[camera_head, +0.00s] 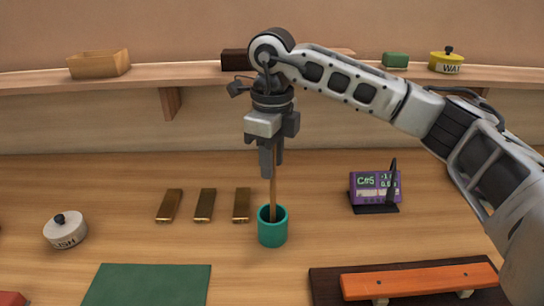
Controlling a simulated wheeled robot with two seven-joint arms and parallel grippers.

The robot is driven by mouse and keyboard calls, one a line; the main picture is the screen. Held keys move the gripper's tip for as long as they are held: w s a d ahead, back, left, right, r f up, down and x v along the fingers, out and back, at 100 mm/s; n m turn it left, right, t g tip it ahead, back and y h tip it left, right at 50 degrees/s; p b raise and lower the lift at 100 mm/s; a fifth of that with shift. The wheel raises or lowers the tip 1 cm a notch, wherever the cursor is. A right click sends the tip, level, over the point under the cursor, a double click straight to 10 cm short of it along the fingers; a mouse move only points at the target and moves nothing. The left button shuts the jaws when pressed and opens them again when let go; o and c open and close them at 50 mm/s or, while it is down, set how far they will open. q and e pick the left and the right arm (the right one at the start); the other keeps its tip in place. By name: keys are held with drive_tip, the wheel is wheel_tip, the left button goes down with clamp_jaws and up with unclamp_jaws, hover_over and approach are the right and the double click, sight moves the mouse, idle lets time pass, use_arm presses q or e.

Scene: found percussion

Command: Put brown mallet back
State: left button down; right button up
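The brown mallet shows as a thin brown stick (273,190) standing upright. Its lower end is inside the teal cup (272,234) on the table, and the cup wall hides that end. My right gripper (272,162) points straight down above the cup, with its fingers closed around the upper part of the stick. The mallet's head cannot be seen. My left gripper is not in view.
Several brass bars, one of them nearest the cup (241,205), lie left of it. A purple tuner (375,187) stands right, an orange bar (420,281) front right, a green mat (148,285) front left. A white lidded pot (65,231) is far left. A shelf (190,72) runs behind.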

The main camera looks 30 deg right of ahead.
wheel_tip(320, 180, up, 12)
drive_tip(key=shift+r, duration=0.1)
idle(0.4)
idle(0.5)
